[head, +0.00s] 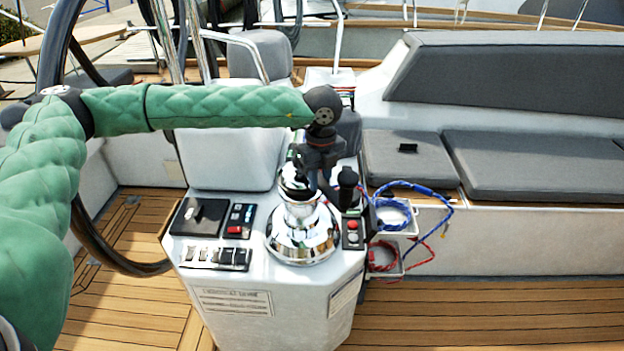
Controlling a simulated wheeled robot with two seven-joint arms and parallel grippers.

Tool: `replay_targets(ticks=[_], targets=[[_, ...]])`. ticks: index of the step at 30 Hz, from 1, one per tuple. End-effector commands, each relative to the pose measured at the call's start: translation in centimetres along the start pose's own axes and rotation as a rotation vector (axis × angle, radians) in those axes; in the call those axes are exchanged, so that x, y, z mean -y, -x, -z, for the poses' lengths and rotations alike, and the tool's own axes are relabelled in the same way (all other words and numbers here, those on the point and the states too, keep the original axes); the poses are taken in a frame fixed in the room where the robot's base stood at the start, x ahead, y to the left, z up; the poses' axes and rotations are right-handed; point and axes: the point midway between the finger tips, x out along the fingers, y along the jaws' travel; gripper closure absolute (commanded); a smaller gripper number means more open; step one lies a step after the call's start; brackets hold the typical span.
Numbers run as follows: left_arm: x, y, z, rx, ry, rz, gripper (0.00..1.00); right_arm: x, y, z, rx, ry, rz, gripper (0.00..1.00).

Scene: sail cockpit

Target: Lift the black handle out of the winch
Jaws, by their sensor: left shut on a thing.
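The chrome winch (302,232) stands on top of the white console, right of the picture's middle line of switches. My left arm comes in from the left in green padding, and my left gripper (318,180) points down over the winch. It is shut on the black handle (347,188), whose upright knob shows just right of the winch. The gripper hides much of the handle and the winch's top, so I cannot tell whether the handle still sits in the socket. My right gripper is not in view.
The white console (235,302) carries a switch panel (216,256), a red-button box (353,232) and a black cover (199,217). Blue rope (395,212) and red rope (383,262) hang in holders at its right. A steering wheel (112,257) stands left; grey cushions (545,165) lie right.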

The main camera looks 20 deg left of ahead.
Motion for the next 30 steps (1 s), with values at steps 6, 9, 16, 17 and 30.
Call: replay_targets(ticks=[6, 9, 16, 17, 30], targets=[[0.0, 0.9, 0.0, 0.001, 0.000, 0.000, 1.00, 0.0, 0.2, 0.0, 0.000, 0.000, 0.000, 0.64], [0.0, 1.3, 0.0, 0.001, 0.000, 0.000, 1.00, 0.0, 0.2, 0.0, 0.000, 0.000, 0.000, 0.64], [0.0, 2.2, 0.0, 0.001, 0.000, 0.002, 1.00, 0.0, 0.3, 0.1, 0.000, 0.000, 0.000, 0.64], [0.0, 2.4, 0.0, 0.001, 0.000, 0.002, 1.00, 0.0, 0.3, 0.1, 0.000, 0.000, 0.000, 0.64], [0.0, 2.8, 0.0, 0.001, 0.000, 0.000, 1.00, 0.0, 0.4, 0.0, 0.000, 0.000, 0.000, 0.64]])
